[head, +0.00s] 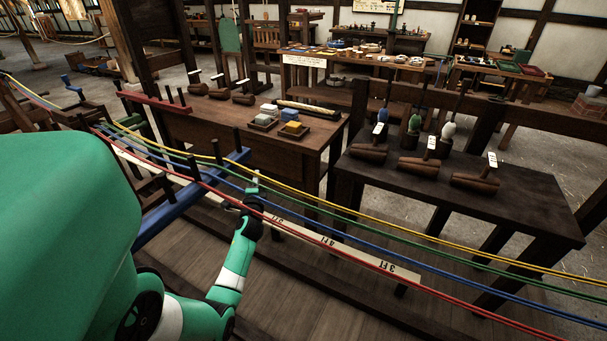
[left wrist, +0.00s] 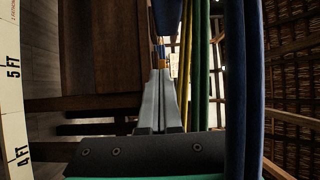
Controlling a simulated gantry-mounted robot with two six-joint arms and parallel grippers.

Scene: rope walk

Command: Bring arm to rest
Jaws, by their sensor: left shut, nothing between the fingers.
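My left arm comes in from the lower left of the head view, its green forearm reaching up to the ropes. My left gripper (head: 254,184) is small there, beside the stretched ropes and above the white measuring board (head: 340,247). In the left wrist view its grey fingers (left wrist: 160,75) lie together, with nothing between them. The red rope (head: 330,240) passes close to my wrist. The blue rope (head: 350,236), green rope (head: 370,228) and yellow rope (head: 400,229) run alongside it. Whether the gripper touches any rope cannot be told. My right gripper is not in view.
A blue crossbar with pegs (head: 190,206) stands under the ropes at left. A wooden table (head: 225,127) holds trays of coloured blocks. A dark table (head: 540,205) at right holds wooden tools with number tags. The plank floor (head: 310,300) below is clear.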

